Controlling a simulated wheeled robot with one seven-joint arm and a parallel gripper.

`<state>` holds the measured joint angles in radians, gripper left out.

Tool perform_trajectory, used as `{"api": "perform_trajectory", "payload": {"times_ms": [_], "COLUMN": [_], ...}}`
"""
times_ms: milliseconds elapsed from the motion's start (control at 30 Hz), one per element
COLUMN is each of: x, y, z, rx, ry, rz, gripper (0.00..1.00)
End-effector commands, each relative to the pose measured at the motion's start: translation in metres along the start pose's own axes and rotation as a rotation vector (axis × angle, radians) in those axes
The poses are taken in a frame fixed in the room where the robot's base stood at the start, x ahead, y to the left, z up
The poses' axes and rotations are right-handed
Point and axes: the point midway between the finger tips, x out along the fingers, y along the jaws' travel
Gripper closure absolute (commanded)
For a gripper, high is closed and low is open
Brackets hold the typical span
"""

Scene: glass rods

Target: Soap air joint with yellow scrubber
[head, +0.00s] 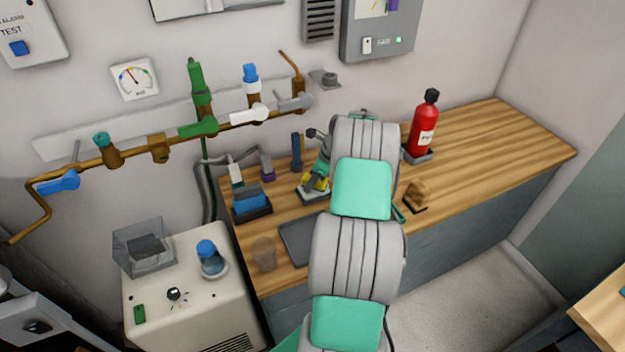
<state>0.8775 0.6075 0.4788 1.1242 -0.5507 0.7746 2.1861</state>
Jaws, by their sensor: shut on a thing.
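The yellow scrubber (318,184) shows as a small yellow patch low at my gripper, over a small dark-and-white holder (312,196) on the wooden counter. My gripper (317,179) is shut on the scrubber; my arm and gripper hide much of it. I cannot tell whether the scrubber still touches the holder. A brown pipe (130,154) with several joints and valves runs along the wall, including a green fitting (198,127), a white one (249,114) and a blue handle (59,184). I cannot tell which is the air joint.
Left are a blue sponge in a tray (251,204), a cup (264,254) and a dark mat (299,240). The counter's right end is clear.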

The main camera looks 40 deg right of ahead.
Motion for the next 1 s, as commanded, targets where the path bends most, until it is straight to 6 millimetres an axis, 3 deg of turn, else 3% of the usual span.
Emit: {"api": "perform_trajectory", "payload": {"times_ms": [667,1000], "x": [-0.063,-0.064], "y": [-0.001,0.000], "z": [0.026,0.026], "rx": [-0.001,-0.001], "ry": [-0.001,-0.001], "rz": [-0.002,-0.002], "gripper": [0.88,0.88]}}
